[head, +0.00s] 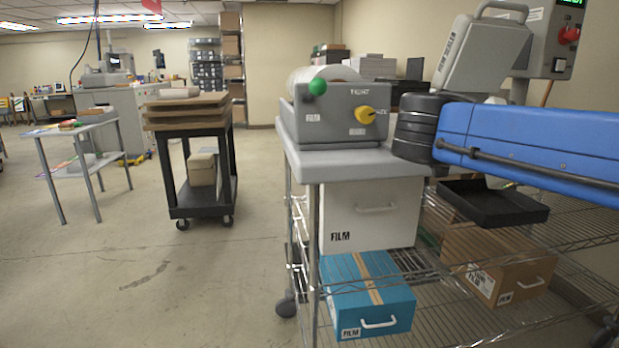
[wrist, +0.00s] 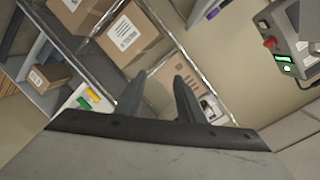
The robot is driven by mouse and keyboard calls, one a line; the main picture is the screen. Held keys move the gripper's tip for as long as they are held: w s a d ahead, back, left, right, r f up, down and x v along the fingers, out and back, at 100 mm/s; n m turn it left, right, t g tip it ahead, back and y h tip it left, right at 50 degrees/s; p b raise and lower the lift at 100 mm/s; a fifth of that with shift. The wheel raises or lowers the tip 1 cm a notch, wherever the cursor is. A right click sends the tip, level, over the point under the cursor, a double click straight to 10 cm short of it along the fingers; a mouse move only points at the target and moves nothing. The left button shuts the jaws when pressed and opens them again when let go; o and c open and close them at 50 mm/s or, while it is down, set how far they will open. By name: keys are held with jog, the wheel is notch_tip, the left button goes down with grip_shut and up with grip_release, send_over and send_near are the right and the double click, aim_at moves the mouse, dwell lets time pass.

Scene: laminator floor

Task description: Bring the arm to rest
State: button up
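My arm (head: 540,148) reaches in from the right edge of the head view as a blue link with a black joint, in front of the laminator cart's right side. Beyond the fingers are shelves with boxes, seen tilted.
The laminator (head: 345,112) sits on a wire cart holding a white film box (head: 372,212), a teal film box (head: 366,292) and a black tray (head: 492,204). A dark trolley (head: 200,212) stands left. Floor (head: 150,290) at front left is clear.

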jog(key=s+a+f+n+y, duration=0.15)
jog(key=f+n+y, duration=0.25)
jog(key=f+n, duration=0.45)
jog(key=s+f+n+y, duration=0.35)
jog(key=f+n, duration=0.25)
jog(key=f, duration=0.6)
jog(key=s+a+f+n+t+y, duration=0.2)
jog(key=a+f+n+y, duration=0.6)
jog(key=a+f+n, duration=0.3)
jog(key=shift+s+a+f+n+t, duration=0.15)
jog(key=shift+a+f+n+t, duration=0.25)
jog(key=shift+f, duration=1.15)
jog(key=shift+d, duration=0.15)
